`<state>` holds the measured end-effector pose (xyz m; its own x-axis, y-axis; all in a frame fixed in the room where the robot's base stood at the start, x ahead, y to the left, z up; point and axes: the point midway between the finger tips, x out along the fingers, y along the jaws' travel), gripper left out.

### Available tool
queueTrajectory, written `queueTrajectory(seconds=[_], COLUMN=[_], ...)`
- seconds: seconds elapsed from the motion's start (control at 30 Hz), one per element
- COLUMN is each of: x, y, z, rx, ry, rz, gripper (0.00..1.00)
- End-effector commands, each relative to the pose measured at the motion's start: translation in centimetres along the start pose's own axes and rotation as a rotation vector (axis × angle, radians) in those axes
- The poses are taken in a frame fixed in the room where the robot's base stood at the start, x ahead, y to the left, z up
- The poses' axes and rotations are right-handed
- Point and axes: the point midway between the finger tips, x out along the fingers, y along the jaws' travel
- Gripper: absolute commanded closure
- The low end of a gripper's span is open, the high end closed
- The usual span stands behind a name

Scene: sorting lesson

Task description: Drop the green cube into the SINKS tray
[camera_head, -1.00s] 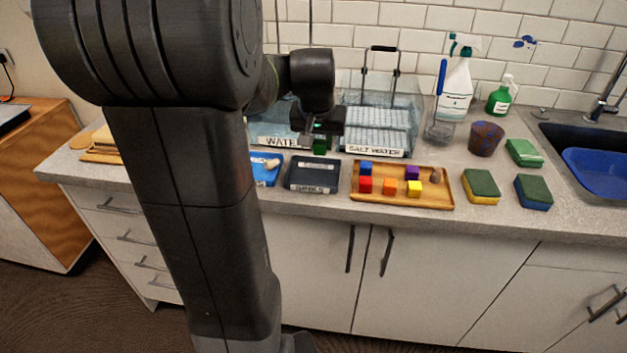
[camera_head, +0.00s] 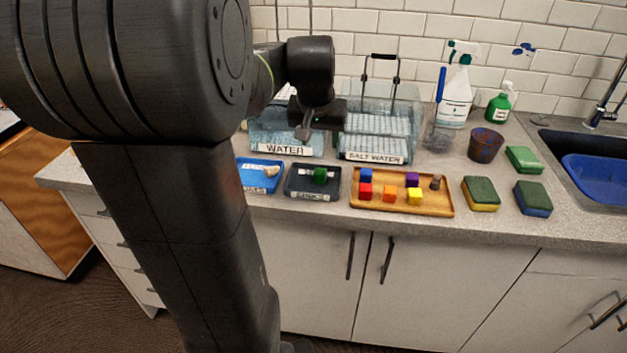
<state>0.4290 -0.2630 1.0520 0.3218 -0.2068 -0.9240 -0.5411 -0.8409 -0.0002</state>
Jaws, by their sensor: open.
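The green cube (camera_head: 320,175) lies in the dark tray (camera_head: 312,195), next to a small pale piece. The dark tray has a white label on its front that is too small to read surely. A blue tray (camera_head: 259,187) with a pale object in it stands just left of the dark tray. My gripper (camera_head: 304,133) is above and behind the dark tray, in front of the WATER tank. It is open and apart from the cube.
The WATER tank (camera_head: 285,150) and SALT WATER tank (camera_head: 373,156) stand behind the trays. A wooden tray (camera_head: 402,207) with several coloured cubes is to the right. Sponges (camera_head: 481,193), a cup (camera_head: 486,145) and bottles stand farther right, before the sink.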

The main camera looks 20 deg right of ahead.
Motion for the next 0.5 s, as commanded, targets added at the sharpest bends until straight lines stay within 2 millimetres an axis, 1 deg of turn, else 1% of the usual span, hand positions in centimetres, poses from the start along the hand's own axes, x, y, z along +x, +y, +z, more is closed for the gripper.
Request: queueTrajectory(seconds=[0.03, 0.2, 0.33, 0.5], x=[-1.5, -5.4, -7.6, -9.2], y=[0.0, 0.0, 0.0, 0.0], z=[-0.1, -0.1, -0.1, 0.0], rx=[0.0, 0.0, 0.0, 0.0], ry=[0.007, 0.006, 0.005, 0.001], rz=[-0.001, -0.001, -0.001, 0.0], gripper=[0.48, 0.48, 0.48, 0.48])
